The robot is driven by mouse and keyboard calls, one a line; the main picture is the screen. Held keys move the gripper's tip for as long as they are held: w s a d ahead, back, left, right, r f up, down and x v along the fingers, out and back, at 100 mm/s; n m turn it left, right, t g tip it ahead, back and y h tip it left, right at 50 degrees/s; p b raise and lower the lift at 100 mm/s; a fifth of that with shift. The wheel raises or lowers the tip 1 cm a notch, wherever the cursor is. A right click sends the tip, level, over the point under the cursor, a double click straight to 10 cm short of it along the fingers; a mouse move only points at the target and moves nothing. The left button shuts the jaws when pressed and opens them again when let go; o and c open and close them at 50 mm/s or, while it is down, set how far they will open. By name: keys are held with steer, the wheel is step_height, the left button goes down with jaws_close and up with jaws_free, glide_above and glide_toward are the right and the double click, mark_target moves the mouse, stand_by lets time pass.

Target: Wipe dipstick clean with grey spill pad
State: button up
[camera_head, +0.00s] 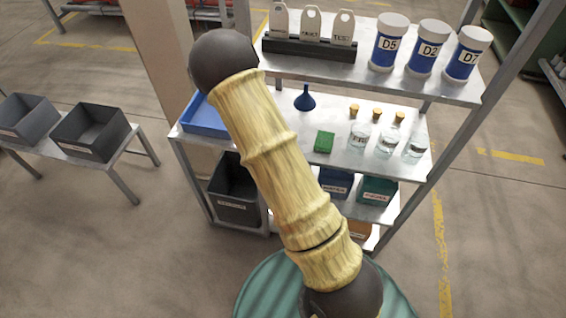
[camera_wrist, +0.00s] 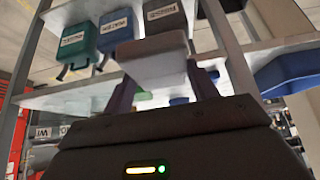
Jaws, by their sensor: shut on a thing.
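My gripper (camera_wrist: 162,76) shows in the wrist view with its two fingers around a light grey block-like thing (camera_wrist: 155,67), which looks like the grey spill pad. The fingers are shut on it at its two sides. In the head view my raised arm crosses the middle of the picture and the gripper cannot be made out. The dipstick cannot be made out in either view.
A metal shelf rack (camera_head: 285,135) stands ahead, holding labelled blue-and-white canisters (camera_head: 428,48), a blue funnel (camera_head: 304,98), a green block (camera_head: 324,142), glass jars (camera_head: 388,141) and bins below. Two grey bins (camera_head: 91,132) stand on a bench at left. Floor at lower left is clear.

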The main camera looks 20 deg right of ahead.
steer(key=a+f+n+y, duration=0.1)
steer(key=a+f+n, duration=0.2)
steer(key=f, duration=0.6)
steer(key=a+f+n+t+y, duration=0.1)
steer(key=a+f+n+y, duration=0.1)
steer(key=f, duration=0.8)
steer(key=shift+s+a+f+n+y, duration=0.25)
steer(key=shift+s+a+n+y, duration=0.1)
steer(key=shift+a+n, duration=0.7)
steer(key=shift+a, duration=0.1)
